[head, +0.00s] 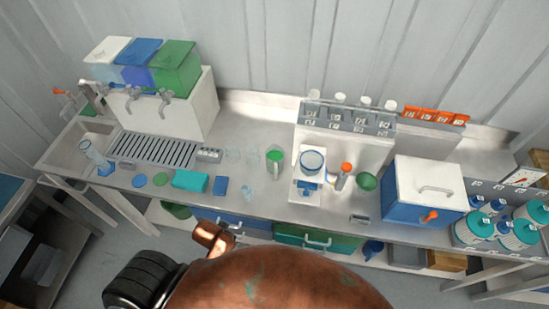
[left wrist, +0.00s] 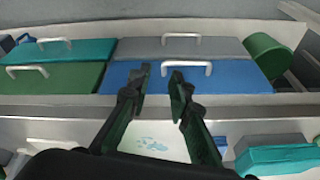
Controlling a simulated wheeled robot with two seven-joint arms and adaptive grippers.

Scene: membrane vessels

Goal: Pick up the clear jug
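Several clear vessels stand on the steel bench. Two faint clear ones (head: 233,155) (head: 252,157) are left of a jug with green in it (head: 274,161). A small clear piece (head: 246,193) lies near the front edge; a pale see-through outline (left wrist: 152,145) between my fingers in the left wrist view looks like the same piece. I cannot tell which is the clear jug. My left gripper (left wrist: 160,80) is open, with nothing between its fingertips, and the bench's front edge and drawers show beyond it. My right gripper is in neither view.
A white stand with a bowl (head: 312,161) is to the right. Drawers (left wrist: 190,80) are under the bench. A drain grid (head: 152,150) is at left.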

